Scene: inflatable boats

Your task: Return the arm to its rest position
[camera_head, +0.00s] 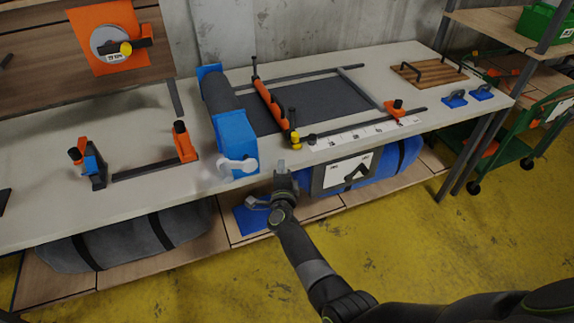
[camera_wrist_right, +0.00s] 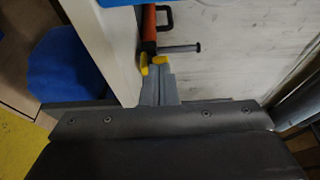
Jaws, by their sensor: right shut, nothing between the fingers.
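My right arm comes in from the lower right in the head view. My right gripper (camera_head: 281,168) is in front of the workbench's front edge, near the blue roller end bracket with its pale handle (camera_head: 237,164). It is shut with nothing between the fingers. In the right wrist view the closed fingers (camera_wrist_right: 158,85) point toward the bench edge, with a yellow knob (camera_wrist_right: 158,60) and an orange bar (camera_wrist_right: 149,28) beyond them. Whether the fingers touch the bench cannot be told. My left gripper is not in view.
The long workbench (camera_head: 45,205) carries a dark sheet (camera_head: 335,105), an orange bar (camera_head: 268,100), clamps and a wooden board (camera_head: 425,73). Blue (camera_head: 400,158) and grey (camera_head: 120,240) rolls lie on the lower shelf. A green cart (camera_head: 535,130) stands right. The yellow floor in front is clear.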

